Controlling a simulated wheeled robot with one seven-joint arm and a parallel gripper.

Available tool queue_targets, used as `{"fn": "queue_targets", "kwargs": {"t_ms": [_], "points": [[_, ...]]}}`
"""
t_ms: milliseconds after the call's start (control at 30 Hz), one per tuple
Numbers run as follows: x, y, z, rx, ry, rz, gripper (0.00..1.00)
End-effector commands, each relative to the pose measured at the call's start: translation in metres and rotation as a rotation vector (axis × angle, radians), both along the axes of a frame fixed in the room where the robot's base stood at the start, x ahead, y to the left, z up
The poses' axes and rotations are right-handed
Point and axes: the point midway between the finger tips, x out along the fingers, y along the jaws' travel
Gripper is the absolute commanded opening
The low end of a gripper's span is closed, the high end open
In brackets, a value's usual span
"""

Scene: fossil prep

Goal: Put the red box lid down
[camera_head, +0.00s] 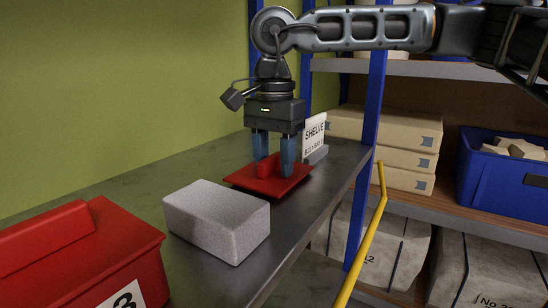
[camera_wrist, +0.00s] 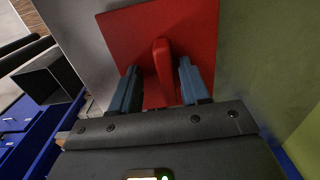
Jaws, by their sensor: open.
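The red box lid (camera_head: 284,184) is a flat square plate with a raised handle. It appears to lie flat on the metal bench, behind the pale block. My gripper (camera_head: 273,170) is directly above the lid with its two blue fingers pointing down, one on each side of the handle. In the wrist view, the fingers of my gripper (camera_wrist: 158,82) stand apart, with gaps beside the lid's red handle (camera_wrist: 163,65). The lid (camera_wrist: 120,35) fills the top middle of that view.
A pale grey block (camera_head: 218,220) and a red box (camera_head: 82,262) labelled 3 stand nearer on the bench (camera_head: 335,160). A small "SHELVE" sign (camera_head: 315,135) stands just behind the lid. A blue shelf post (camera_head: 374,100) and a yellow rail (camera_head: 366,240) are to the right.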

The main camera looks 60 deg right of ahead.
Motion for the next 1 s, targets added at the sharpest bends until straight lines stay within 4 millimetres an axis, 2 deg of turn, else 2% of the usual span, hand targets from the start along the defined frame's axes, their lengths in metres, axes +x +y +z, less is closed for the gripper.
{"fn": "queue_targets", "kwargs": {"t_ms": [133,267,700,833,1000], "points": [[0.000,0.000,0.007,0.000,0.000,0.000,0.46],[0.000,0.000,0.024,-0.001,-0.001,-0.001,0.46],[0.000,-0.001,0.110,0.000,-0.001,0.000,0.46],[0.000,-0.001,0.122,-0.001,0.000,0.000,0.46],[0.000,-0.001,0.123,0.000,0.000,0.000,0.46]]}}
